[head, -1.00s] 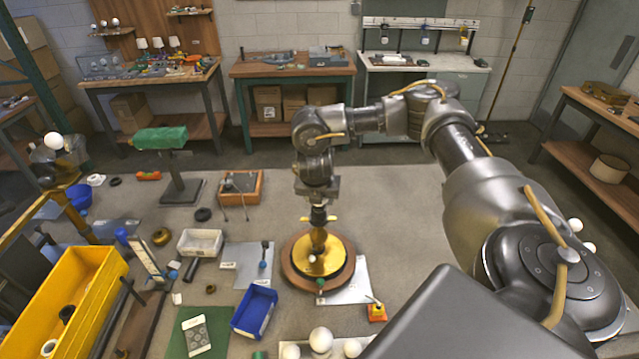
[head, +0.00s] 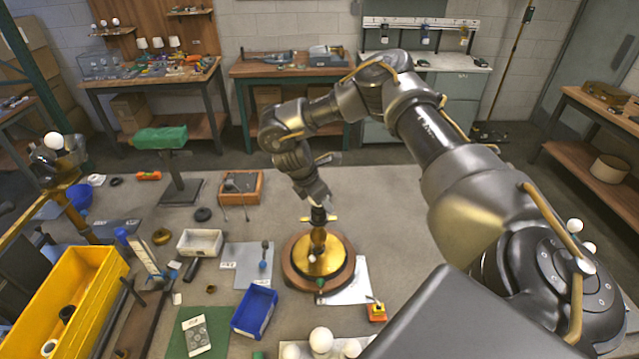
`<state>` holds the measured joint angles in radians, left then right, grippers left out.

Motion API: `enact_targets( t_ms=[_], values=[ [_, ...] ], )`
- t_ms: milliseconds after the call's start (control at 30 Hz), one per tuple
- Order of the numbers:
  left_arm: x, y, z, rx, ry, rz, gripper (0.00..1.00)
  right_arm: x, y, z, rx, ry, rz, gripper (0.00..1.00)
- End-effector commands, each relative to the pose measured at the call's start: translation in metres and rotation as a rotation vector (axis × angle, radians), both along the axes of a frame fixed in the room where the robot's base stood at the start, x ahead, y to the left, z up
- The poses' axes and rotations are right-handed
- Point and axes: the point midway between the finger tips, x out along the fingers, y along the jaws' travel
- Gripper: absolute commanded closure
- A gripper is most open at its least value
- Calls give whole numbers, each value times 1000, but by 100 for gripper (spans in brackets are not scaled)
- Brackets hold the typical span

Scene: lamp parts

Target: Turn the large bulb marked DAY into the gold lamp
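The gold lamp (head: 330,262) stands on a round wooden base in the middle of the table. My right gripper (head: 318,214) points down at the top of its stem, with the wrist tilted up to the left. The gripper and stem top overlap, so I cannot tell whether the fingers are open or shut, or whether a bulb is between them. A large white bulb (head: 321,340) sits at the bottom edge, with smaller white bulbs beside it. No DAY marking is legible.
A blue bin (head: 254,311), a white tray (head: 200,242) and a yellow crate (head: 98,300) are left of the lamp. A small orange item (head: 377,312) is close at its right. A green-topped stand (head: 160,139) rises at the back left. The table behind the lamp is mostly clear.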

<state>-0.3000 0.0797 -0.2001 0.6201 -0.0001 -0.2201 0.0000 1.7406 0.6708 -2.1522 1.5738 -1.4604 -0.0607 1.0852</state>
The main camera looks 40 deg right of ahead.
Motion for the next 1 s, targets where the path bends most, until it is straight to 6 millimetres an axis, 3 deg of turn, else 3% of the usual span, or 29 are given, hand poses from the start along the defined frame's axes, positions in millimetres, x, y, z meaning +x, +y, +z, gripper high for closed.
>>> enact_targets(
  t_ms=[100,200,500,800,1000],
  values=[
    [0,0,0,0,0,0,64,0,1,-1,0,-1,-195,67],
    [0,0,0,0,0,0,64,-2,2,-1,3,0,-275,67],
    [0,0,0,0,0,0,64,-2,2,-1,3,-1,-305,67],
    [0,0,0,0,0,0,64,-5,5,-2,3,-1,-830,67],
    [0,0,0,0,0,0,64,-5,6,-2,3,-1,-884,67]
  ],
)
